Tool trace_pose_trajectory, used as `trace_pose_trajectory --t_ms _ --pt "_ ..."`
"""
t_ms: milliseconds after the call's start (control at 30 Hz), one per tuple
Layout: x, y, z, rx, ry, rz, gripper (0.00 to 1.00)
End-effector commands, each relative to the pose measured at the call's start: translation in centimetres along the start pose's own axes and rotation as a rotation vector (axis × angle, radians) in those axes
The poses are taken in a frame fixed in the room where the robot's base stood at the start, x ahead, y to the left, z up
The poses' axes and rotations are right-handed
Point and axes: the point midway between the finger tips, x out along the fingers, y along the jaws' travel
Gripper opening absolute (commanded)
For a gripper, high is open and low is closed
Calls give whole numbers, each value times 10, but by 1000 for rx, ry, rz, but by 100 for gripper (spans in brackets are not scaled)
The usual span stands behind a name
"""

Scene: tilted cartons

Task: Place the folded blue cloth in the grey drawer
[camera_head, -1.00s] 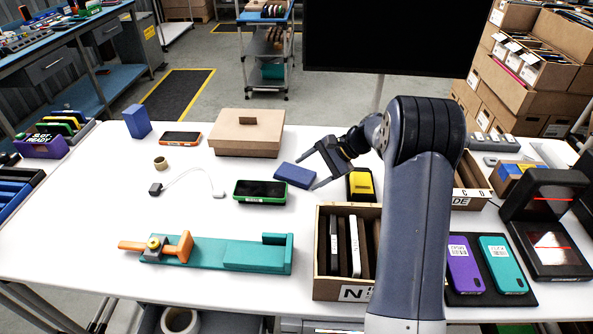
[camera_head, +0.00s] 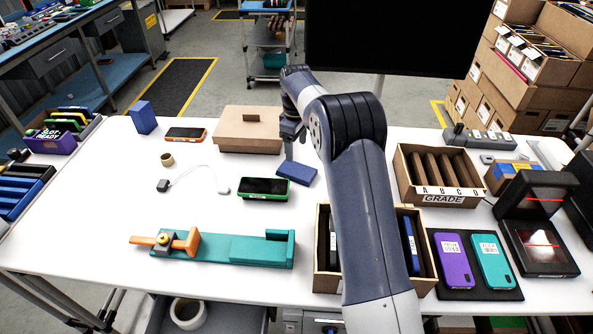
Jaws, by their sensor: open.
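The folded blue cloth (camera_head: 297,174) lies flat on the white table, just right of the black phone in a green case. My gripper (camera_head: 291,140) points down just behind the cloth, near the right end of the cardboard box. It is open and empty, and its fingertips are small and dark in this view. The grey drawer (camera_head: 238,315) is pulled out below the table's front edge. The table edge hides the back of the drawer.
The green-cased phone (camera_head: 263,188) and cardboard box (camera_head: 248,130) are close to the cloth. A teal fixture (camera_head: 215,247) lies near the front edge, above the drawer. A divided crate (camera_head: 328,285) stands partly behind my arm. The table's left front is clear.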

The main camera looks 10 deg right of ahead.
Motion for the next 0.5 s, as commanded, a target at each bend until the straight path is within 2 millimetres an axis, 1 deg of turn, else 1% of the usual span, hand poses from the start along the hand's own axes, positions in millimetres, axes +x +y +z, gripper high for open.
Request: trace_pose_trajectory --t_ms 33,100,200,367,500 --pt "10 -1 1 1 -2 -4 69" --pt "21 -1 1 2 -2 -4 69" --pt "32 0 0 3 0 -3 69" --pt "43 -1 1 4 0 -4 69" --pt "62 -1 1 5 -1 -6 69"
